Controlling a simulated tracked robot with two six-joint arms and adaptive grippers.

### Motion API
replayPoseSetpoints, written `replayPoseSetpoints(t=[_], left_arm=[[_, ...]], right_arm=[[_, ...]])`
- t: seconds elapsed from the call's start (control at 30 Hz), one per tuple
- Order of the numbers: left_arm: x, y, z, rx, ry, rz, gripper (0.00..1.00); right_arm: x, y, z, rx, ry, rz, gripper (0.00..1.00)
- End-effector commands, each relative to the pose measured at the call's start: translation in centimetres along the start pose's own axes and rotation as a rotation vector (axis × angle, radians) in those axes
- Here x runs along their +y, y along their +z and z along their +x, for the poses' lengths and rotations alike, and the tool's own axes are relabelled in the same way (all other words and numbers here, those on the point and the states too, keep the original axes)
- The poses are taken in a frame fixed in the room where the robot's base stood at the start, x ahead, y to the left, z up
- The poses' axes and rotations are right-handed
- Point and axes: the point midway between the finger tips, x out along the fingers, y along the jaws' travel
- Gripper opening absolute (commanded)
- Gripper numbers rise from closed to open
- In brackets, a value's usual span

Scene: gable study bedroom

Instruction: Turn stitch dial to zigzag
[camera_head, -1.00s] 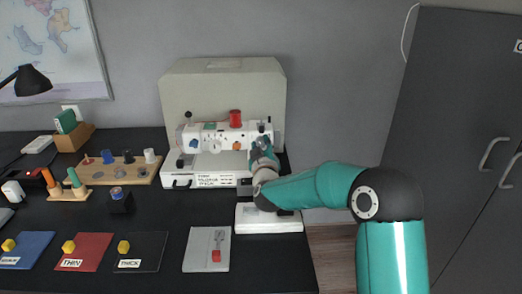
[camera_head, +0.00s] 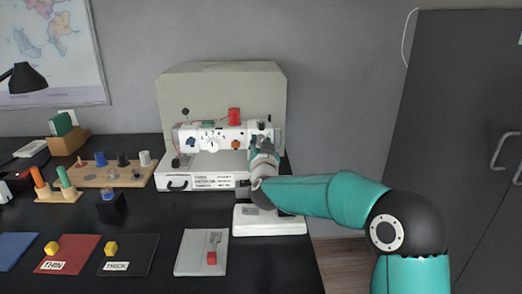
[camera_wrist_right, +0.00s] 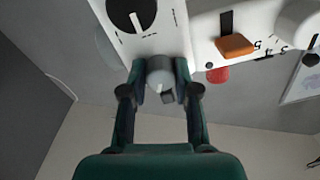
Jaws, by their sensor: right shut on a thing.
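The white sewing machine (camera_head: 222,132) stands at the back of the desk, with several knobs on its front. My right gripper (camera_head: 262,143) is at the right end of that front and hides part of it. In the right wrist view, its fingers (camera_wrist_right: 160,85) are shut on a round grey knob (camera_wrist_right: 159,68). A black dial with a white pointer (camera_wrist_right: 128,12) is beside it on the white panel. An orange knob (camera_wrist_right: 236,45) is to the right, with numbers near it. I cannot read which stitch the held knob points to. My left gripper is not in view.
A beige cover (camera_head: 222,88) stands behind the machine. A red spool (camera_head: 234,116) is on top. A white pedal-like block (camera_head: 270,226) lies below my right forearm. A grey tray (camera_head: 190,262), coloured mats and a wooden spool rack (camera_head: 92,180) occupy the desk. A dark cabinet (camera_head: 460,130) stands right.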

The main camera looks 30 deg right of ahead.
Motion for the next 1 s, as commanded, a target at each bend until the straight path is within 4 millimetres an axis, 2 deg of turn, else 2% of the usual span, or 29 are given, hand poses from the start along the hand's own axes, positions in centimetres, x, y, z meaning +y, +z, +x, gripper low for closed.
replayPoseSetpoints(t=[0.23, 0.67, 0.7, 0.8, 0.83, 1.0], left_arm=[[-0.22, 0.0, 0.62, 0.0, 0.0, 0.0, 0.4], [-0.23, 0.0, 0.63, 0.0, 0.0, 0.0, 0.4], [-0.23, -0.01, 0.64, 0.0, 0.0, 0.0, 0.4], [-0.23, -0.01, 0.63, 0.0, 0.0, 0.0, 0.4], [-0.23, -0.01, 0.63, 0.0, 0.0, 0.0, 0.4], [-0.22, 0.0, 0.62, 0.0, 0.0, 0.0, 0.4]], right_arm=[[-0.01, 0.4, -0.05, -0.006, 0.001, 0.068, 0.0], [0.04, 0.38, -0.03, -0.007, 0.003, 0.08, 0.0], [0.04, 0.39, -0.03, -0.007, 0.003, 0.08, 0.33], [0.05, 0.32, -0.02, -0.005, 0.003, 0.08, 0.5], [0.05, 0.29, -0.02, -0.004, 0.003, 0.08, 0.55], [0.05, 0.17, -0.01, -0.002, 0.003, 0.079, 0.55]])
